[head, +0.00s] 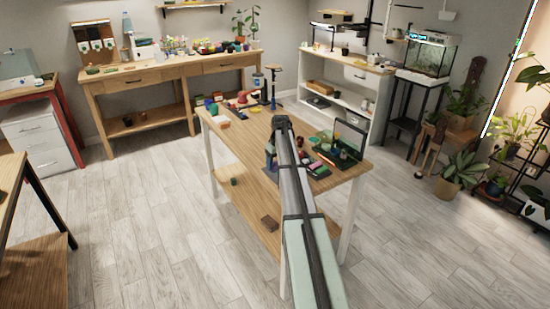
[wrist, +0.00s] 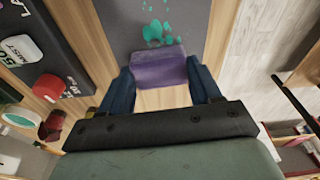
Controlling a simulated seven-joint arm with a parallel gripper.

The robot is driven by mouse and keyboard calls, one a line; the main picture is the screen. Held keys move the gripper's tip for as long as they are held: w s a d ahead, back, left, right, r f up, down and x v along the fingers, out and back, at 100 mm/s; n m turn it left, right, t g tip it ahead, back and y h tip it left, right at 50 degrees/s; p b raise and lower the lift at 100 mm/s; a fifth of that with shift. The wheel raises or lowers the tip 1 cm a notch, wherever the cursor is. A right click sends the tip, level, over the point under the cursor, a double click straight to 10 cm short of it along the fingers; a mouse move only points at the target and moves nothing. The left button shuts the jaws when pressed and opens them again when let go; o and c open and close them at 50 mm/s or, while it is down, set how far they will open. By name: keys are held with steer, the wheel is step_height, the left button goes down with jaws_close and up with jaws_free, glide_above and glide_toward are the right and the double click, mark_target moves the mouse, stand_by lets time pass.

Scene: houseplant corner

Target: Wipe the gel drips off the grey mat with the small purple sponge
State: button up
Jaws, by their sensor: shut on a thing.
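In the wrist view, the small purple sponge (wrist: 158,68) sits between the blue fingers of my gripper (wrist: 161,78), which is shut on it. The grey mat (wrist: 118,18) lies on the wooden table just beyond the sponge. Several teal gel drips (wrist: 155,32) are on the mat, close to the sponge's far edge. The sponge overlaps the mat's near edge in the picture; I cannot tell whether it touches the mat. In the head view, my gripper (head: 271,154) is over the middle table, partly hidden by my arm. The sponge and drips are too small to make out there.
The wooden table (head: 240,140) has bare wood at its left.

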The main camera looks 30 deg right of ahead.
steer(key=s, duration=0.6)
steer(key=shift+s+f, duration=0.1)
steer(key=shift+s, duration=0.2)
steer(key=shift+w, duration=3.75)
step_height(320, 180, up, 2)
steer(key=shift+s+r, duration=0.15)
steer(key=shift+r, duration=2.9)
